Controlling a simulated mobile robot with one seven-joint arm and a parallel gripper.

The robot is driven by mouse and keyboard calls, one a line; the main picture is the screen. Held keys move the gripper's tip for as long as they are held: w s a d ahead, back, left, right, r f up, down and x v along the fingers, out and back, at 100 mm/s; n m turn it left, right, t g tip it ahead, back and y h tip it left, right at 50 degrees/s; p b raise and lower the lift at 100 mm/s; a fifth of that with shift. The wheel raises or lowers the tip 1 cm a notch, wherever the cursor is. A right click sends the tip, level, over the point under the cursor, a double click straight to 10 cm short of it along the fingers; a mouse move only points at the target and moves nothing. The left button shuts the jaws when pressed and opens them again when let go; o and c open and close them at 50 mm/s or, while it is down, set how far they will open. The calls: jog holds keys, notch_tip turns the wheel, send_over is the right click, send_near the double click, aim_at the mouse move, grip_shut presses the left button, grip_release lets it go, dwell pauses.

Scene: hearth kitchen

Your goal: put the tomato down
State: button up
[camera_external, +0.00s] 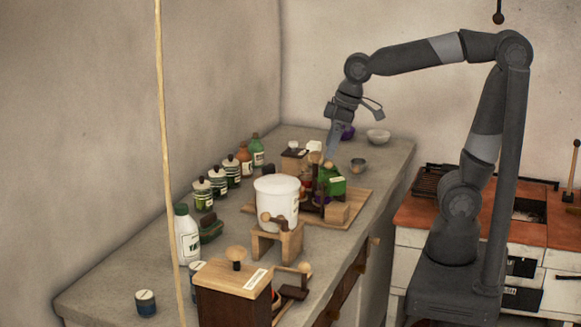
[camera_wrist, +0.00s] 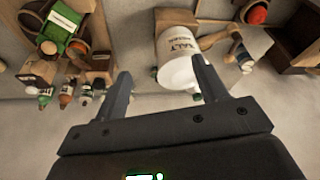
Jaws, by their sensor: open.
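A round red thing (camera_wrist: 257,13), which may be the tomato, shows at the top right of the wrist view, beside wooden parts. In the external view only a small patch of red (camera_external: 276,294) shows next to the dark wooden box at the front; I cannot tell for certain that it is the tomato. My gripper (camera_external: 332,152) is above the back part of the counter. In the wrist view my gripper (camera_wrist: 162,68) has its two fingers wide apart, with nothing held between them.
A white salt canister (camera_external: 277,198) stands on a wooden stand mid-counter; it also shows in the wrist view (camera_wrist: 180,65). Several jars and bottles (camera_external: 219,183) line the wall side. A green box (camera_external: 333,182) sits on a wooden board. A white bowl (camera_external: 378,136) stands at the back.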

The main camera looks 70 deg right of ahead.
jog(key=s+d+f+m+t+h, duration=0.1)
jog(key=s+d+f+m+t, duration=0.1)
jog(key=s+d, duration=0.7)
jog(key=shift+s+d+m, duration=0.25)
jog(key=shift+s+m, duration=0.2)
jog(key=shift+m, duration=0.45)
